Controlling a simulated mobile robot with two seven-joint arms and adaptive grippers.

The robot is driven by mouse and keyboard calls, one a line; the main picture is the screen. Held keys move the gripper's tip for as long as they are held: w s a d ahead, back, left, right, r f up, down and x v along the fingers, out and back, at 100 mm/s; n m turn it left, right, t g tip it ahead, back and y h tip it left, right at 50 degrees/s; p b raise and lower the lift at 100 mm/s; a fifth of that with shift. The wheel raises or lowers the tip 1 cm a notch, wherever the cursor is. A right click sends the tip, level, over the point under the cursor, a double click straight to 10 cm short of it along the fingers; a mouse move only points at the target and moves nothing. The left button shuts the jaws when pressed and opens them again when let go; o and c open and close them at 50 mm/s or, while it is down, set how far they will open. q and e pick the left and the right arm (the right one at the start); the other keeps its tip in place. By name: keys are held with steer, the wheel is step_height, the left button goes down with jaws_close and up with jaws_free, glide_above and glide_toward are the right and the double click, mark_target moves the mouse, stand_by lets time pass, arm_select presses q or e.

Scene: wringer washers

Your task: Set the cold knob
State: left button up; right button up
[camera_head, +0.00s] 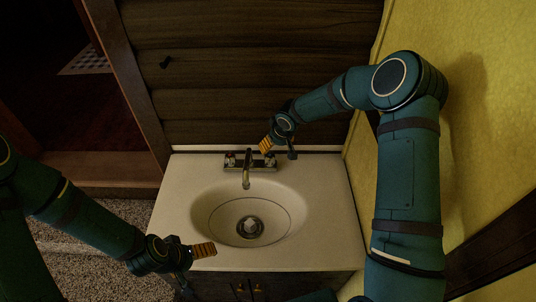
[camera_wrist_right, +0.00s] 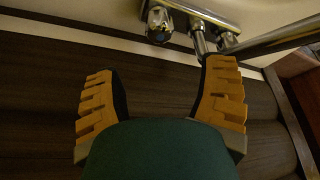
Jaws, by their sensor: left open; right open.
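A chrome faucet (camera_head: 247,168) with a knob on each side stands at the back of the sink. The right knob (camera_head: 268,161) is close to my right gripper (camera_head: 279,150), which is open above and behind it. The left knob (camera_head: 231,160) is on the other side of the spout. My left gripper (camera_head: 196,268) is open and empty at the sink's front-left edge.
The pale counter (camera_head: 335,225) holds an oval basin (camera_head: 215,222) with a drain (camera_head: 249,226). A dark wood-panelled wall (camera_head: 230,90) rises behind it, and a yellow wall (camera_head: 485,130) is close on the right. Carpet (camera_head: 95,250) lies to the left.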

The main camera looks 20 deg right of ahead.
mark_target(270, 155)
steer(key=x, duration=1.2)
steer(key=shift+w+f, duration=0.1)
steer(key=shift+f, duration=0.15)
steer(key=c, duration=1.2)
